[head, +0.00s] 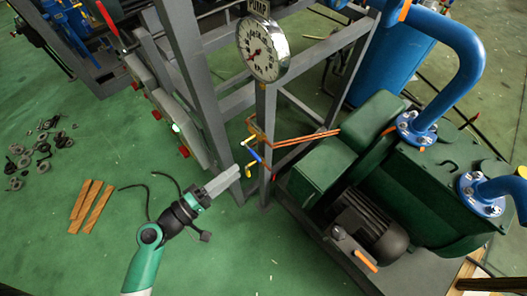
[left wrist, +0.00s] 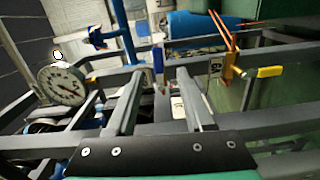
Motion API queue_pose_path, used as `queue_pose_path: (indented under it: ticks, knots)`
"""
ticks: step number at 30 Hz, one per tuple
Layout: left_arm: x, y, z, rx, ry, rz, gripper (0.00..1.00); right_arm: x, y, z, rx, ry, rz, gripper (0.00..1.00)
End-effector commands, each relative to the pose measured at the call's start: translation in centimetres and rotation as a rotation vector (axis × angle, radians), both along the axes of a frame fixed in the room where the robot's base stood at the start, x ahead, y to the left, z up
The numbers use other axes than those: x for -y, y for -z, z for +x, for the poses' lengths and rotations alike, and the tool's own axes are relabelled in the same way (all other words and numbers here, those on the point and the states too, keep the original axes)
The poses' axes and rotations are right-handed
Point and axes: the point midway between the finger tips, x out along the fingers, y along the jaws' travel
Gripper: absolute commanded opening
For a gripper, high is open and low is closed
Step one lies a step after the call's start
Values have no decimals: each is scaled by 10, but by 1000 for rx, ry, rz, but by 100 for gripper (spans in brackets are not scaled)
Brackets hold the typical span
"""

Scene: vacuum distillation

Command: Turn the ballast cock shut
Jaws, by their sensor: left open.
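A small brass cock body (head: 257,133) sits on the grey post below the round gauge, with copper pipes running right to the green pump. Small blue (head: 252,152) and yellow (head: 248,169) handle parts show just below it; which one is the ballast cock's I cannot tell. My left gripper (head: 238,169) points up and right, its tips close by these handles in the picture. In the left wrist view the gripper (left wrist: 158,76) is open and empty between its fingers. There the brass cock (left wrist: 230,68) and a yellow lever (left wrist: 270,71) are right of the fingers, clear of them.
The gauge (head: 262,50) tops the grey post, and the frame upright (head: 192,75) stands left of it. The green pump (head: 410,185) and its motor (head: 368,225) fill the right. Wooden strips (head: 91,205) and loose parts lie on the green floor at left.

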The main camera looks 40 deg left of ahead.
Motion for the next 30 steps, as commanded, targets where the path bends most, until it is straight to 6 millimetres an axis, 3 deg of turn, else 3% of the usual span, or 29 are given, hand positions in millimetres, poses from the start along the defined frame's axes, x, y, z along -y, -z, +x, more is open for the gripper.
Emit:
queue_pose_path:
  ticks: [8, 21, 30]
  knots:
    - [1, -3, 20, 4, 4, 7, 52, 0, -4, 0, 0, 0, 0, 50]
    - [10, -3, 107, 7, 1, 6, 52, 0, -13, 0, 0, 0, 0, 50]
    - [11, -2, 118, 5, 0, 7, 52, 0, -13, 0, 0, 0, 0, 50]
